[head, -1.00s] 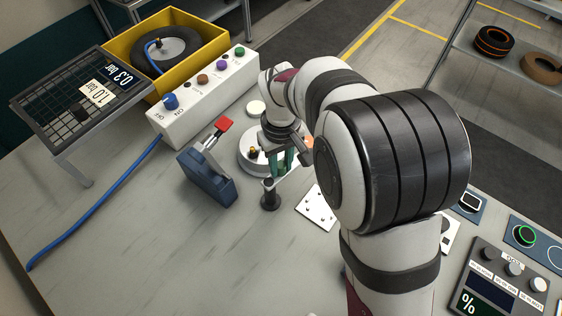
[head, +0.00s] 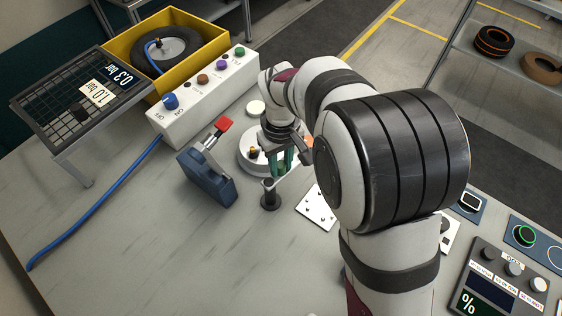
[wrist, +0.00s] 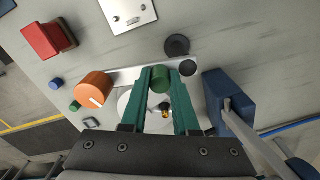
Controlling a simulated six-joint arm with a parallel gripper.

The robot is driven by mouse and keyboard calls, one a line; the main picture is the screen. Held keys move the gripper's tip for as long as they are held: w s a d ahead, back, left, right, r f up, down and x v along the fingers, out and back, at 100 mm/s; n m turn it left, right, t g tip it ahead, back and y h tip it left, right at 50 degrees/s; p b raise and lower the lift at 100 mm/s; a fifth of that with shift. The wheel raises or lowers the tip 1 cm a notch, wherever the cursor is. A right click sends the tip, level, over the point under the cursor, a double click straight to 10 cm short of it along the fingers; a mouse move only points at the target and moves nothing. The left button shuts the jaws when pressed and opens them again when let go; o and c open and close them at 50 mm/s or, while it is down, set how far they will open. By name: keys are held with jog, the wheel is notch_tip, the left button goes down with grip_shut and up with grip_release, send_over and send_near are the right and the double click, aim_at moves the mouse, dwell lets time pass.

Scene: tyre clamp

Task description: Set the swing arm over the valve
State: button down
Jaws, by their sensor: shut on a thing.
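The swing arm (wrist: 126,76) is a pale flat bar running from a dark upright post (head: 270,196). Its green knob (wrist: 160,79) sits between the two green fingers of my gripper (wrist: 161,82), which are shut on it. In the head view my gripper (head: 284,164) is beside the post, partly hidden by my own arm. The brass valve (wrist: 165,108) stands on a round pale base, partly hidden by my fingers in the wrist view. In the head view the valve (head: 253,151) is left of my fingers, and the bar is off to its side.
A blue clamp block with a red lever (head: 208,172) stands left of the post. A white plate (head: 317,207) lies to the right. A white control box (head: 203,92) and a yellow bin (head: 165,50) with a tyre are behind. An orange knob (wrist: 94,88) is near the bar's end.

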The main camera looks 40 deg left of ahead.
jog(key=n, duration=0.1)
jog(key=a+n, duration=0.1)
jog(key=n, duration=0.1)
jog(key=shift+s+a+n, duration=0.3)
jog(key=shift+a+n, duration=0.15)
jog(key=shift+n, duration=1.35)
jog(key=shift+s+a+n, duration=0.25)
jog(key=shift+a+n, duration=0.15)
jog(key=shift+n, duration=1.4)
jog(key=shift+s+a+n, duration=0.3)
jog(key=shift+a+n, duration=0.15)
jog(key=shift+n, duration=1.35)
jog(key=c, duration=0.7)
grip_release()
jog(key=shift+o, duration=0.2)
